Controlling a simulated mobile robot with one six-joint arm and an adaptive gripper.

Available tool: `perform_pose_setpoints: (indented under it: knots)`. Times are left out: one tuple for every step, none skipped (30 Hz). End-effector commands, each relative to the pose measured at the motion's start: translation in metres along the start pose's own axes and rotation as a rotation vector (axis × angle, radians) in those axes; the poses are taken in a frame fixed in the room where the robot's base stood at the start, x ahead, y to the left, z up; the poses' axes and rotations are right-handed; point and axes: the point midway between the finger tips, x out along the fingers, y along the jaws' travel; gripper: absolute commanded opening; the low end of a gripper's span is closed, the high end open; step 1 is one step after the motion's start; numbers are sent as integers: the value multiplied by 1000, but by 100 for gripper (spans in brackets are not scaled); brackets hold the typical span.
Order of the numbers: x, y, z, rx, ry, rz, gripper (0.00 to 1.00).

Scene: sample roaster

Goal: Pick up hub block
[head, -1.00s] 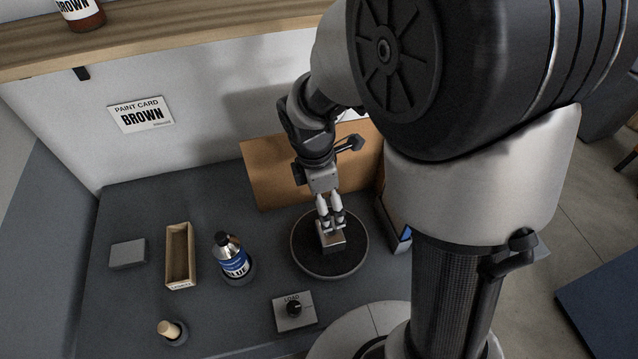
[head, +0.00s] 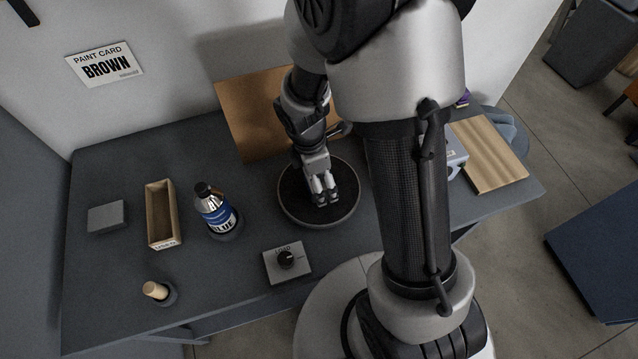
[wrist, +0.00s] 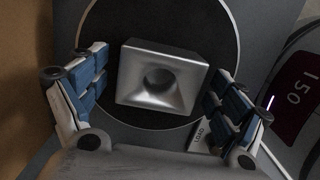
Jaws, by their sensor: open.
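The hub block (wrist: 133,75) is a silver metal block with a round hollow in its middle. In the wrist view it lies on a round dark plate with a pale rim (wrist: 229,18). My gripper (wrist: 158,68) is open, with one blue-padded finger on each side of the block and gaps showing between. In the head view my gripper (head: 325,198) points down over the round plate (head: 290,208) and hides the block.
A blue-labelled bottle (head: 217,212), a narrow wooden box (head: 161,214), a grey block (head: 108,217) and a wooden-topped peg (head: 155,290) stand to the left. A brown board (head: 255,110) stands behind.

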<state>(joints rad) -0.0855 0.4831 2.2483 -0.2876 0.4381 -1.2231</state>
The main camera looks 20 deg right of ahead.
Motion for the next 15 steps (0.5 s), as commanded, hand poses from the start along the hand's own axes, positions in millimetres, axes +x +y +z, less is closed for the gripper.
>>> perform_pose_setpoints:
  knots:
    - [8,0,0,1,0,0,90]
    - [9,0,0,1,0,0,90]
    - [10,0,0,1,0,0,90]
    - [10,0,0,1,0,1,90]
    - [9,0,0,1,0,1,90]
    - [8,0,0,1,0,1,90]
    - [8,0,0,1,0,1,90]
    - [8,0,0,1,0,1,90]
    - [8,0,0,1,0,1,88]
    - [8,0,0,1,0,1,86]
    - [8,0,0,1,0,1,84]
    - [8,1,0,1,0,2,81]
    - [8,0,0,1,0,2,79]
    - [8,1,0,1,0,2,77]
    - [8,1,0,1,0,2,75]
